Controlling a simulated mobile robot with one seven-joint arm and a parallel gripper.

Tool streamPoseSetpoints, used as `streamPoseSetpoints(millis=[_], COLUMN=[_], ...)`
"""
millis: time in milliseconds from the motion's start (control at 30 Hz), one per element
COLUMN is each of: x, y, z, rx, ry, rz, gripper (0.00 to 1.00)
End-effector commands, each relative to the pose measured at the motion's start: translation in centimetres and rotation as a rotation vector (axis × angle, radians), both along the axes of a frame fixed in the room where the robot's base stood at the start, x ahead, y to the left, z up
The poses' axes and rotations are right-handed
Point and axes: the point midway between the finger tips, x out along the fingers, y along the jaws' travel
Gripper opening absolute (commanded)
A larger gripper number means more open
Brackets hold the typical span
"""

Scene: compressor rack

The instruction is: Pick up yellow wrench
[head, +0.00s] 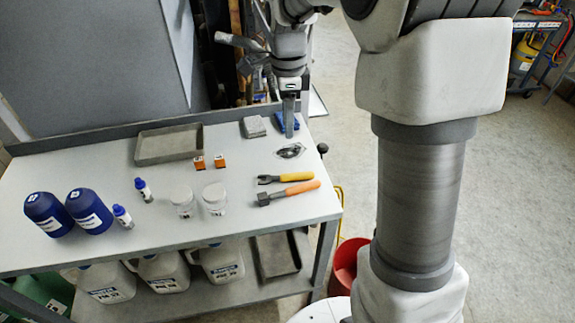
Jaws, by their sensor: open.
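The yellow wrench (286,178) lies flat on the white table top (95,170), near its right end. Its handle is yellow and its dark head points left. An orange-handled tool (289,192) with a dark head lies just in front of it. My gripper (289,132) points down over the back right of the table, behind the wrench and apart from it. Its fingers are seen edge-on, open, with nothing visible between them. A small blue item (281,122) is beside or behind the fingertips.
A dark coiled item (290,151) lies between gripper and wrench. A grey cloth stack (253,127), an empty grey tray (168,154), two small orange boxes (219,161), clear jars (214,198) and blue bottles (89,211) stand further left.

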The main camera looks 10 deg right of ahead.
Motion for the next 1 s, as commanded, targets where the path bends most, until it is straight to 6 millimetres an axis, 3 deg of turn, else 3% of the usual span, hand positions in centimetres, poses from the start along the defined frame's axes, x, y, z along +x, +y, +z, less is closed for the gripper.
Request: streamPoseSetpoints(millis=[400,733,1000], x=[-0.2,-0.2,-0.6], y=[-0.1,-0.3,-1.0], z=[-9.0,-11.8,-15.6], rx=[0.000,0.000,0.000], ry=[0.004,0.001,0.002], rz=[0.002,0.002,0.003], gripper=[0.42,0.42,0.42])
